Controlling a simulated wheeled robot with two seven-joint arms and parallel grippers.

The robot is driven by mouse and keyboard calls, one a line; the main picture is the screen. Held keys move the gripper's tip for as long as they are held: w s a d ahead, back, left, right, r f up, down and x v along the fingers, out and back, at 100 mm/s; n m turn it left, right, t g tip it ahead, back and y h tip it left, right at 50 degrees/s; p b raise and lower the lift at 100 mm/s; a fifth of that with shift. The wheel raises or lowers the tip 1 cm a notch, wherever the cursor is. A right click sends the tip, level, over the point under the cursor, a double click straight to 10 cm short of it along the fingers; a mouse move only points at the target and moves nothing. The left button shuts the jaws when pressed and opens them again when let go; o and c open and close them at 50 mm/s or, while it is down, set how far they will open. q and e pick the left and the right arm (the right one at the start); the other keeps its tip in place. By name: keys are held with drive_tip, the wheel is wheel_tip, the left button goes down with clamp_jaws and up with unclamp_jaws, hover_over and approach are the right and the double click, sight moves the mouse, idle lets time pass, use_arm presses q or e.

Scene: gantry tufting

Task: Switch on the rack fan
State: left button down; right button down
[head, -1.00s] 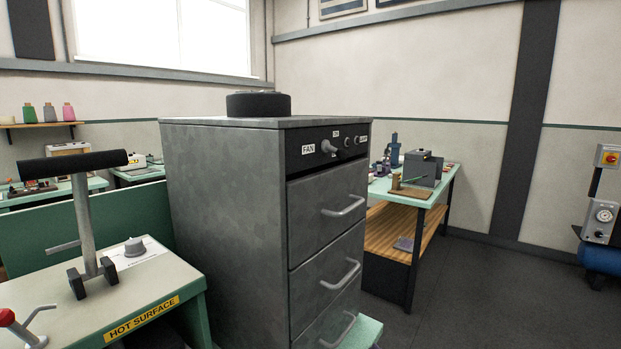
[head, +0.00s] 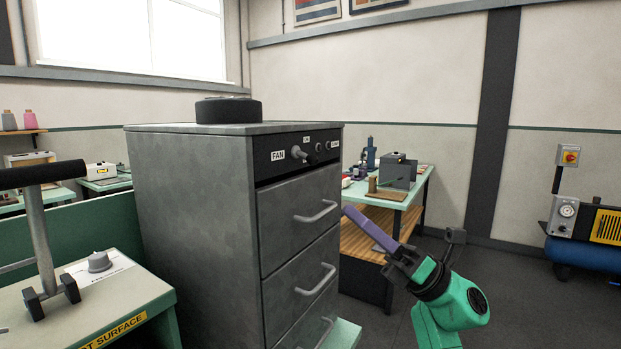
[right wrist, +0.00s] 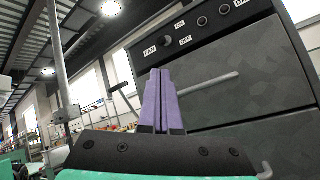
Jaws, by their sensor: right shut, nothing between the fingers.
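The rack is a grey metal cabinet (head: 190,210) with drawers and a black panel along its top front. The fan switch (head: 299,153), a small lever, sits on that panel beside a white FAN label (head: 278,156). In the right wrist view the switch (right wrist: 168,41) shows between the FAN label and the ON and OFF labels. I cannot tell which way its lever points. My right gripper (head: 347,212) is shut and empty, its purple fingers pointing up and left toward the cabinet front, below the panel and apart from it. My left gripper is out of view.
Drawer handles (head: 317,212) stick out from the cabinet front near my right gripper. A black round object (head: 228,110) lies on the cabinet top. A bench marked HOT SURFACE (head: 120,312) stands at left. A workbench (head: 414,190) stands behind at right.

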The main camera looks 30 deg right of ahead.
drive_tip(key=p, duration=0.6)
approach(287, 158)
drive_tip(key=x, duration=0.4)
drive_tip(key=shift+w+r, duration=0.1)
drive_tip(key=shift+r, duration=0.2)
drive_tip(key=shift+w+a, duration=0.25)
drive_tip(key=shift+w, duration=0.05)
drive_tip(key=shift+r, duration=0.1)
drive_tip(key=shift+s+d+m+h+p, duration=0.1)
drive_tip(key=shift+s+m+h+p, duration=0.05)
drive_tip(key=shift+m+h+p, duration=0.2)
drive_tip(key=shift+s+d+r+m+g+h+p, duration=0.1)
drive_tip(key=shift+s+r+m+g+h+p, duration=0.2)
drive_tip(key=shift+g+h+p, duration=0.35)
